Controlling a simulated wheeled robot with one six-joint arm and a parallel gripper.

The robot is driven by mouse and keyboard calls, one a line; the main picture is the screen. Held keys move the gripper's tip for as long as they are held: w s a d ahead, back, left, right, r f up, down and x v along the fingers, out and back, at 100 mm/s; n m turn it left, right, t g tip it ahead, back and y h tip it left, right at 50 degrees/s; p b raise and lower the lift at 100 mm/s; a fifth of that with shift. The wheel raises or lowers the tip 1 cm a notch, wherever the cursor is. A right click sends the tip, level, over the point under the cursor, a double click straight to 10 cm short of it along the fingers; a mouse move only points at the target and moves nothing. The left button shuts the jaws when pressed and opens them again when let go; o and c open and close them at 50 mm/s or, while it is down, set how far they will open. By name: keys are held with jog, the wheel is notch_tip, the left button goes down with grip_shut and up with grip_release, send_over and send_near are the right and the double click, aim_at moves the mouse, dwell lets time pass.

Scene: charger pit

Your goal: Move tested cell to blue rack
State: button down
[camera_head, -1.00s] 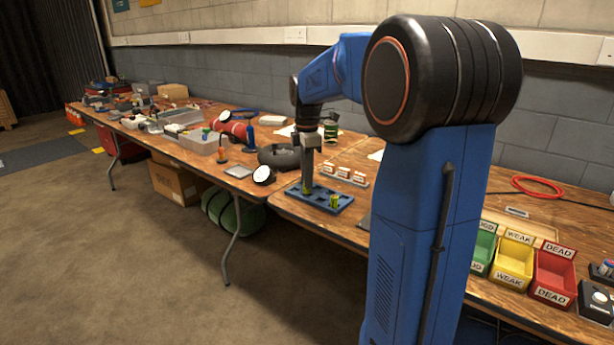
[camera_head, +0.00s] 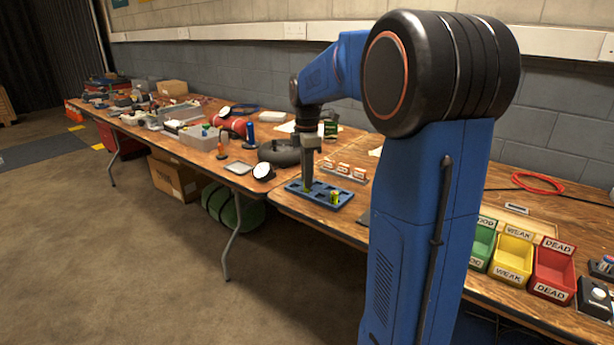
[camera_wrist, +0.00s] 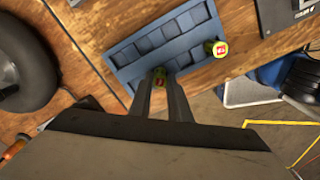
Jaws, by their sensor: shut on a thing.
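The blue rack (camera_head: 320,192), a tray with square pockets, lies on the wooden table; it also shows in the wrist view (camera_wrist: 188,24). My gripper (camera_head: 307,184) points down at the rack's left end. In the wrist view my gripper (camera_wrist: 166,82) is shut on a small green-yellow cell (camera_wrist: 159,76) with a red mark, at the rack's edge pockets. Whether the cell's foot is seated in a pocket is hidden. A second yellow-green cell (camera_head: 335,197) stands upright at the rack's near right corner; it also shows in the wrist view (camera_wrist: 219,49).
A strip of small white-and-orange labelled pieces (camera_head: 345,172) stands behind the rack. A dark ring-shaped object (camera_head: 278,152) and a round white-faced item (camera_head: 263,171) are to the left. Green (camera_head: 482,246), yellow (camera_head: 512,258) and red (camera_head: 553,270) bins stand at the right.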

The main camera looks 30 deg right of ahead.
jog(key=shift+f, duration=0.3)
dwell(0.5)
jog(key=c, duration=1.6)
grip_release()
jog(key=shift+o, duration=0.2)
jog(key=shift+r, duration=3.5)
jog(key=shift+s+a, duration=0.1)
